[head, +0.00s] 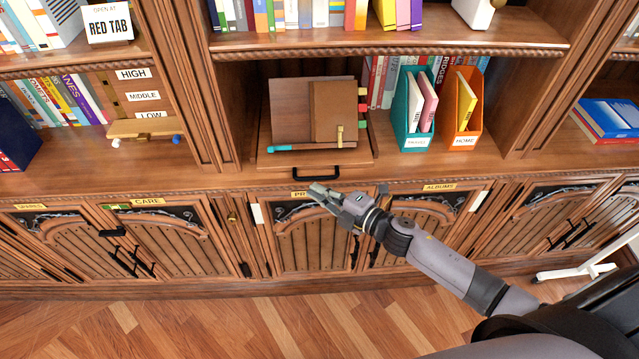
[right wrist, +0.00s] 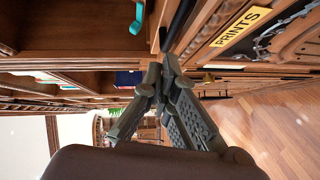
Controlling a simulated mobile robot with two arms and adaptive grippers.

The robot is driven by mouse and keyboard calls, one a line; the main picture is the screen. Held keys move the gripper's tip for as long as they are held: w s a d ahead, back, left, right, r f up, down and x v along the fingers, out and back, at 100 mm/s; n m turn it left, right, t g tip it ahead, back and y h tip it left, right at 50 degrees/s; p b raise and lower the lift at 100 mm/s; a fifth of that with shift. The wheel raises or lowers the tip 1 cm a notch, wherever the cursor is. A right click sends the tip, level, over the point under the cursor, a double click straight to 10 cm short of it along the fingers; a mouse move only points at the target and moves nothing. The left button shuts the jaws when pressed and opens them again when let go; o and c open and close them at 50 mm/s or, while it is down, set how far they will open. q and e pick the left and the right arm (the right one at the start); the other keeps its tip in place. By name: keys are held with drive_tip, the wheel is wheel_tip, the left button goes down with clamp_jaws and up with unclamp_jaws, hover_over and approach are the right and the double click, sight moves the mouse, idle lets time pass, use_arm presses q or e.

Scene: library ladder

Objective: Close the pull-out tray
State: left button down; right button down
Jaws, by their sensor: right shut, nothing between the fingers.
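The pull-out tray (head: 270,158) is a flat wooden board with a black bar handle (head: 316,173) on its front edge. It sticks out from the middle compartment over the counter. On it lie a brown folder (head: 290,110), a smaller brown notebook (head: 330,105) with coloured tabs, and a teal-ended pen (head: 285,148). My right gripper (head: 318,189) is shut and empty, just in front of and below the handle; contact cannot be told. In the right wrist view, the closed fingers (right wrist: 158,78) are close to the black handle (right wrist: 180,25). My left gripper is not in view.
A teal file box (head: 412,135) and an orange one (head: 463,125) stand right of the tray. Cabinet doors (head: 310,245) with black handles lie below the counter. A white stand (head: 580,270) is on the floor at right.

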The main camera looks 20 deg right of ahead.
sight(319, 176)
drive_tip(key=shift+w+d+f, duration=0.2)
drive_tip(key=shift+w, duration=0.45)
drive_tip(key=shift+w+d+b, duration=0.15)
drive_tip(key=shift+w+d, duration=0.15)
drive_tip(key=shift+w, duration=0.55)
drive_tip(key=shift+w+d+b, duration=0.15)
drive_tip(key=shift+w+d, duration=0.1)
drive_tip(key=shift+w, duration=0.6)
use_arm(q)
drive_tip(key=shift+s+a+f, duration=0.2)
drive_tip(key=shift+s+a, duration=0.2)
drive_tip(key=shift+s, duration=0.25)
use_arm(e)
drive_tip(key=shift+r, duration=0.1)
